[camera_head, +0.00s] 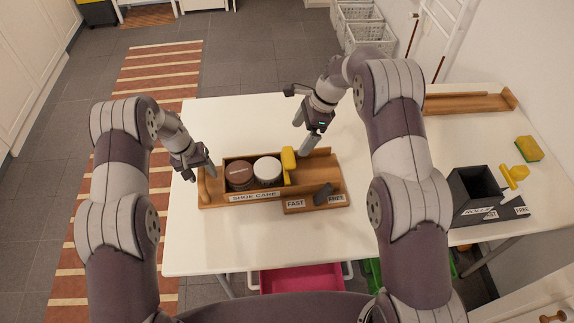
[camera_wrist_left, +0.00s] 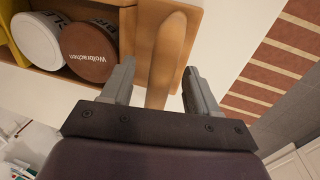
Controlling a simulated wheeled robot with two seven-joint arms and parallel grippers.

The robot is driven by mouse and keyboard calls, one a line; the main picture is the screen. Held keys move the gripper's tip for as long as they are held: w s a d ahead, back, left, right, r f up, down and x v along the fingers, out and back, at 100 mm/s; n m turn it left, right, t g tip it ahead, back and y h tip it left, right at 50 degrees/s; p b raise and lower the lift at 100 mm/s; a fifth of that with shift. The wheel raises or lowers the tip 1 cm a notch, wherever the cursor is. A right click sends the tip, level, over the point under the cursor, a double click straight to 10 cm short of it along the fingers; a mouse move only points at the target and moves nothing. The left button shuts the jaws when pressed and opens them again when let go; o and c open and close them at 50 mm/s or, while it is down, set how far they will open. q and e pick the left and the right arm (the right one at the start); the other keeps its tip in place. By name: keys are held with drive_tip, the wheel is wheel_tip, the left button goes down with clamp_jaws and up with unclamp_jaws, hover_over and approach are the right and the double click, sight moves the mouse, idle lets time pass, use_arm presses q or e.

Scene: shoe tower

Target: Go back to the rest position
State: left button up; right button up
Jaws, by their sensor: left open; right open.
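My left gripper (camera_head: 198,172) is at the left end of the wooden shoe care caddy (camera_head: 255,197) on the white table. In the left wrist view my left gripper (camera_wrist_left: 158,90) has its fingers apart, with the caddy's rounded wooden end handle (camera_wrist_left: 166,50) showing between and beyond them. Whether they touch it I cannot tell. My right gripper (camera_head: 307,145) is above the table, behind the right part of the caddy. Its fingers are small in the head view. The caddy holds a brown tin (camera_head: 239,174), a white tin (camera_head: 267,169) and a yellow-handled item (camera_head: 289,162).
A black box (camera_head: 473,192) stands on the table's right side, with a yellow-handled item (camera_head: 514,175) and a sponge (camera_head: 528,148) nearby. A wooden tray (camera_head: 465,103) lies at the back right. The white table (camera_head: 225,115) is bare behind the caddy.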

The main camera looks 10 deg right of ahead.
use_arm(q)
wheel_tip(320, 180, up, 11)
drive_tip(key=a, duration=0.3)
use_arm(e)
drive_tip(key=s+d+f+n+h, duration=0.2)
drive_tip(key=s+d+f+n, duration=0.15)
drive_tip(key=s+n, duration=0.4)
use_arm(q)
drive_tip(key=s+d+r+y, duration=0.1)
drive_tip(key=s+r, duration=0.3)
drive_tip(key=s, duration=0.9)
drive_tip(key=s+d+r+t+y, duration=0.1)
drive_tip(key=s+r, duration=0.4)
drive_tip(key=s, duration=0.8)
drive_tip(key=shift+d+m, duration=0.3)
drive_tip(key=shift+d, duration=0.35)
use_arm(e)
drive_tip(key=s+d+r+n+h, duration=0.1)
drive_tip(key=s+r+n, duration=0.4)
drive_tip(key=s, duration=0.5)
drive_tip(key=s+d+r+n+t+h, duration=0.1)
drive_tip(key=s+d+r+n, duration=0.2)
drive_tip(key=s, duration=0.7)
drive_tip(key=shift+s+r+n+t, duration=0.3)
drive_tip(key=shift+r+n, duration=0.85)
drive_tip(key=shift+r, duration=0.9)
